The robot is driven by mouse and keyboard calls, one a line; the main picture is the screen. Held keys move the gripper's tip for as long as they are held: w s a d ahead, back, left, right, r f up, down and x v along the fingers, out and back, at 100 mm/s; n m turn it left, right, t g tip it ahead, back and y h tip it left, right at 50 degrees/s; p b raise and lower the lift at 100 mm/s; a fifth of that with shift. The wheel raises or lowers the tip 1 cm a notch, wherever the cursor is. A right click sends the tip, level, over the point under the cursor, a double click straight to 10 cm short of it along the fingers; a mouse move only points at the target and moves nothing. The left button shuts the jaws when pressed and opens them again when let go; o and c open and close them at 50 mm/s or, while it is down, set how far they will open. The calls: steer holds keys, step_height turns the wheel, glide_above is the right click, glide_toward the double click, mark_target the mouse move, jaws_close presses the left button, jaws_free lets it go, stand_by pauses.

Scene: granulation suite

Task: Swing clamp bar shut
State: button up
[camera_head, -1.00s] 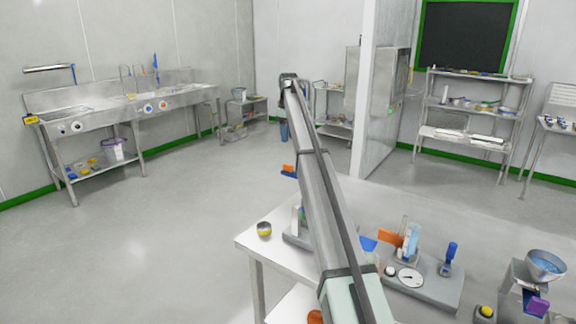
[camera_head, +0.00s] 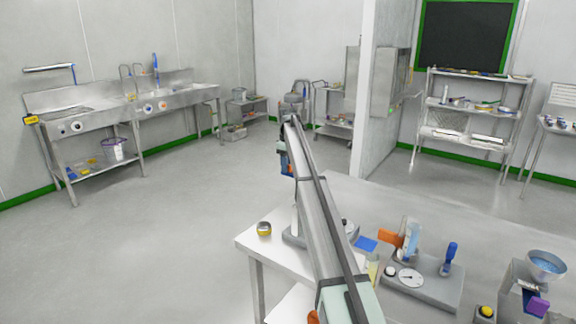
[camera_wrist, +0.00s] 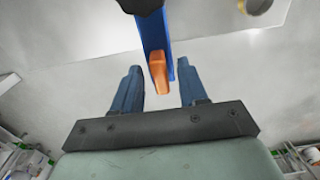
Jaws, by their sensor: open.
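In the wrist view a blue bar with an orange end piece, which I take as the clamp bar (camera_wrist: 152,32), reaches down from the top edge. Its orange end (camera_wrist: 158,72) lies between the two spread fingers of my gripper (camera_wrist: 159,68), with a gap on both sides. A dark round part shows at the bar's upper end. In the head view my arm hides most of the clamp; a grey base (camera_head: 294,240) shows beside the arm on the table. Small blue and orange patches show left of the arm, too small to tell apart.
A yellow-banded cup (camera_head: 264,229) stands at the table's (camera_head: 254,243) left corner. Right of my arm are a grey device with a dial (camera_head: 411,278), a blue-handled part (camera_head: 449,256) and a bowl (camera_head: 546,264). The floor left of the table is clear.

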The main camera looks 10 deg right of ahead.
steer(key=shift+c, duration=0.3)
jaws_close()
steer(key=shift+f, duration=0.1)
stand_by(0.4)
